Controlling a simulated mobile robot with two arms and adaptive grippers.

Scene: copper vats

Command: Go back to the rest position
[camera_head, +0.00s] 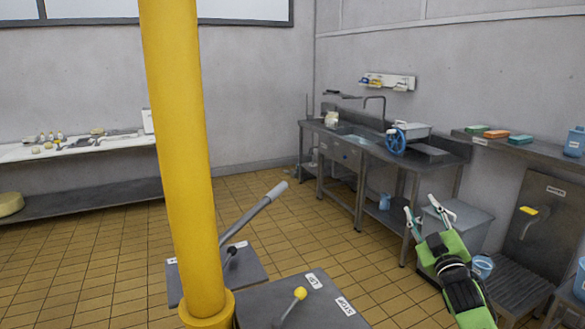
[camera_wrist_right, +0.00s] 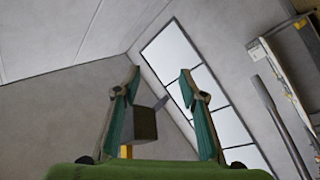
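My right gripper (camera_head: 421,205) is at the lower right of the head view, on a green and black arm. Its two fingers point away from me and are spread apart with nothing between them. In the right wrist view the gripper (camera_wrist_right: 159,73) also shows open. A dark grey block (camera_wrist_right: 145,124) with a bit of yellow below it shows between the fingers there, seemingly beyond them; I cannot tell what it is. My left gripper is not in view.
A yellow column (camera_head: 180,150) rises left of centre, beside grey panels with a yellow-knobbed lever (camera_head: 291,304) and a long grey lever (camera_head: 254,213). A steel sink bench (camera_head: 345,152) and a shelf (camera_head: 505,148) line the right wall. Tiled floor (camera_head: 320,240) is open between.

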